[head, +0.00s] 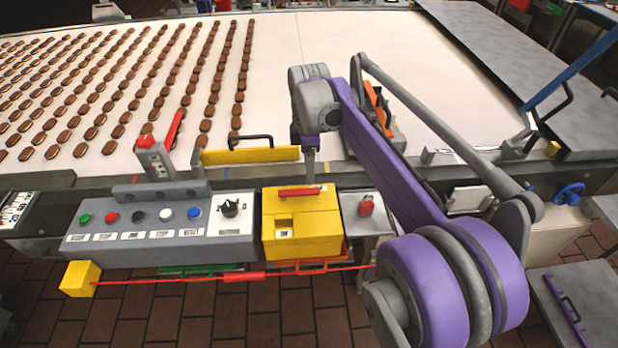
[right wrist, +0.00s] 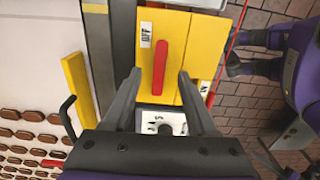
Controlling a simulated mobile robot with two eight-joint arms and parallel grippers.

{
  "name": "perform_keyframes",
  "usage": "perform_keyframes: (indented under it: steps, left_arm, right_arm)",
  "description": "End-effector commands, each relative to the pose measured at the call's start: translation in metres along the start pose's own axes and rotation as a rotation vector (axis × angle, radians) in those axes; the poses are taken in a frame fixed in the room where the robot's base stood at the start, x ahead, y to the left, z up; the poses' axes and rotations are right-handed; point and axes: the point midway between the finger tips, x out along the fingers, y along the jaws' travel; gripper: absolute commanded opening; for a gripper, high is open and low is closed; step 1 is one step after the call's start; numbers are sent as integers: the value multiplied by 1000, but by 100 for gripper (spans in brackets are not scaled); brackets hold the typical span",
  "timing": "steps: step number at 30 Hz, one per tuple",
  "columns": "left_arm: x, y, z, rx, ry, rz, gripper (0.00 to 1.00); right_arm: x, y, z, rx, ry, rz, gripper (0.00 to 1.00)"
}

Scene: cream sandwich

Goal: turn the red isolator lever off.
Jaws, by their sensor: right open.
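The red isolator lever (head: 301,191) lies across the top of a yellow box (head: 283,225) on the front of the machine. In the right wrist view the lever (right wrist: 160,70) lies lengthwise on the yellow box (right wrist: 182,60). An OFF label is beside its upper end and another label is at the right edge. My right gripper (head: 310,178) is above the far edge of the box, pointing down. In the wrist view its open fingers (right wrist: 160,82) stand on either side of the lever's lower end. I cannot tell if they touch it.
A grey button panel (head: 160,238) adjoins the box on the left, with a red lever unit (head: 155,158) behind it. A yellow guard (head: 251,156) stands just behind the box. A red padlock (head: 366,204) is on the right. A red cord (head: 180,280) runs in front.

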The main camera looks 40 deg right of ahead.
Motion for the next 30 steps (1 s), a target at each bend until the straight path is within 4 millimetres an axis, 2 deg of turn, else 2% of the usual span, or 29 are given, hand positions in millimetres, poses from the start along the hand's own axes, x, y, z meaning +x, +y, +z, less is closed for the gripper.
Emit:
perform_keyframes:
  steps: [3, 9, 26, 30]
  left_arm:
    - [-2, 0, -2, 0, 1, 0, 0]
    - [-3, 0, -3, 0, 2, 0, 0]
    - [-3, 0, -3, 0, 2, 0, 0]
    - [-3, 0, -3, 0, 2, 0, 0]
  right_arm:
    - [-22, 0, 0, 0, 0, 0, 57]
    - [-40, 0, 0, 0, 0, 0, 57]
    - [-42, 0, 0, 0, 0, 0, 57]
    - [-38, -10, -6, 39, 4, 19, 57]
